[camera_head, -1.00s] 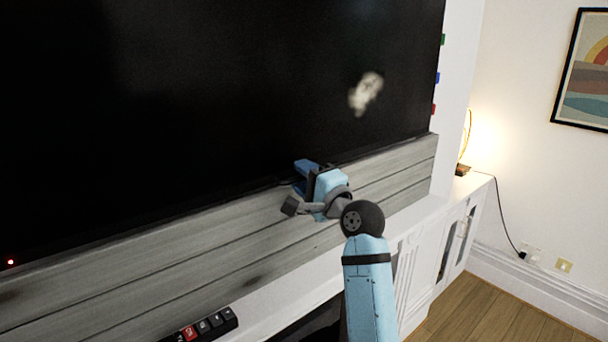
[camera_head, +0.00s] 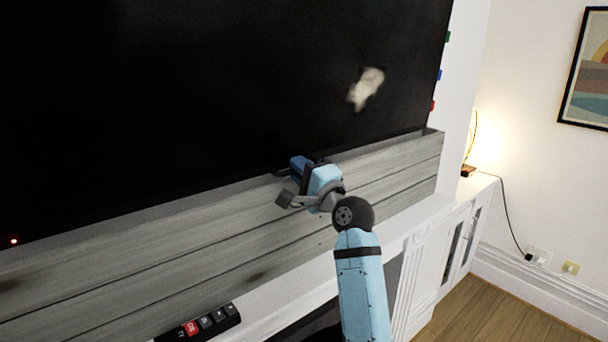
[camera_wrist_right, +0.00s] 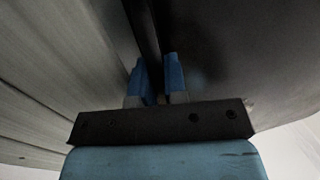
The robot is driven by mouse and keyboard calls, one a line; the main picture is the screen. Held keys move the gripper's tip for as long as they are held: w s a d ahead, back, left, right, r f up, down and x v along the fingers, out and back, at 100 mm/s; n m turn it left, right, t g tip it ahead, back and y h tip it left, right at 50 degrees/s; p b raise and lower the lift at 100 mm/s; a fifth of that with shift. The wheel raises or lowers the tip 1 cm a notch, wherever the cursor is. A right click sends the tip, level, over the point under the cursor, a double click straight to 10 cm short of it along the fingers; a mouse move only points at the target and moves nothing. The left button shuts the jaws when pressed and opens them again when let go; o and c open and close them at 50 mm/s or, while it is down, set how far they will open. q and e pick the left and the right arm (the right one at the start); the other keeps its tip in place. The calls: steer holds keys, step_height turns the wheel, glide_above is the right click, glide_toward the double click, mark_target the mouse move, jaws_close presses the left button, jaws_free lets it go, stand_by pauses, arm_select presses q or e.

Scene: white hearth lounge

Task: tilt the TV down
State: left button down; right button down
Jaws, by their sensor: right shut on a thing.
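The TV (camera_head: 180,90) is a large black screen filling the upper left of the head view, in front of grey wood panelling. My right gripper (camera_head: 296,168) is at the TV's lower edge, right of its middle. In the right wrist view, the two blue fingers (camera_wrist_right: 160,80) are shut on the dark bottom edge of the TV (camera_wrist_right: 147,35), one finger on each side. The fingertips are partly hidden by the edge in the head view. My left gripper is not in view.
Grey wood panelling (camera_head: 200,230) lies close behind and below the TV. A white mantel shelf (camera_head: 290,300) runs beneath, with a black remote-like object (camera_head: 205,322) on it. A lit lamp (camera_head: 470,150) stands on the white cabinet at right.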

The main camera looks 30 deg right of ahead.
steer(key=c, duration=1.2)
jaws_free()
steer(key=shift+s, duration=0.15)
steer(key=shift+r, duration=0.1)
